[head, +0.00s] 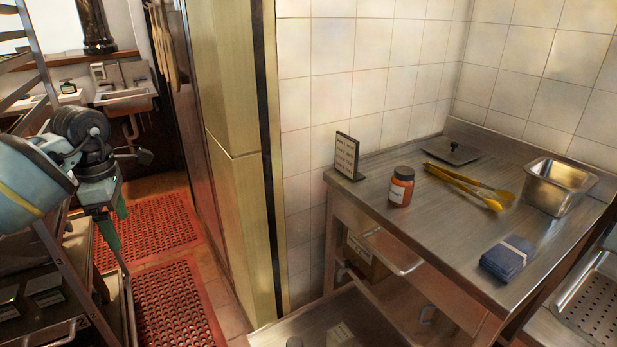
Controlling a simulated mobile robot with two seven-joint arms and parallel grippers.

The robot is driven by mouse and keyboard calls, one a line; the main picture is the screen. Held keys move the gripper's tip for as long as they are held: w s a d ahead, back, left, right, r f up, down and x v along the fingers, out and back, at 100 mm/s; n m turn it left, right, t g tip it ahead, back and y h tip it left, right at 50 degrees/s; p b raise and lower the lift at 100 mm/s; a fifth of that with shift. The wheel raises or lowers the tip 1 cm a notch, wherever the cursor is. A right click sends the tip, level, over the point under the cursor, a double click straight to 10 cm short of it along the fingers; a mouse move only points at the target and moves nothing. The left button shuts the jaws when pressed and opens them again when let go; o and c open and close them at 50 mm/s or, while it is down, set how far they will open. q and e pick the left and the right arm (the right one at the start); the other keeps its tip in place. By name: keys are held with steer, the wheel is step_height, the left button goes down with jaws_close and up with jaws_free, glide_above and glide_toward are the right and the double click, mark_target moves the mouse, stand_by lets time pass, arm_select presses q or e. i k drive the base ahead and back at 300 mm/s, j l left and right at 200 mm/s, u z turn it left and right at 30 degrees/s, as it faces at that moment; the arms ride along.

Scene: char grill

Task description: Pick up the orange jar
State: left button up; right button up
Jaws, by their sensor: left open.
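The orange jar (401,187) has a dark lid and a white label. It stands upright on the steel table (380,165), near its left front edge. My left gripper (122,240) is at the left of the head view, pointing down over the floor area, well apart from the jar and the table. It is open and holds nothing that I can see. My right gripper is not in the view.
Yellow tongs (466,186) lie right of the jar, with a steel pan (559,187) beyond. A small sign (346,156) stands behind the jar at left. Folded blue cloths (508,259) lie near the front. A tall cabinet (230,150) stands between my left gripper and the table.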

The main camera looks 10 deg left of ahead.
mark_target(402, 183)
steer(key=l+u, duration=0.1)
steer(key=u, duration=0.3)
steer(key=i+l+u, duration=0.1)
steer(key=u, duration=0.25)
steer(key=l+u, duration=0.2)
steer(key=u, duration=0.2)
steer(key=l+z, duration=0.4)
steer(key=i+l+z, duration=0.1)
steer(key=z, duration=0.3)
steer(key=l+z, duration=0.1)
steer(key=z, duration=0.4)
steer(key=i+l+z, duration=0.1)
steer(key=z, duration=0.35)
steer(key=i+z, duration=0.15)
steer(key=z, duration=0.35)
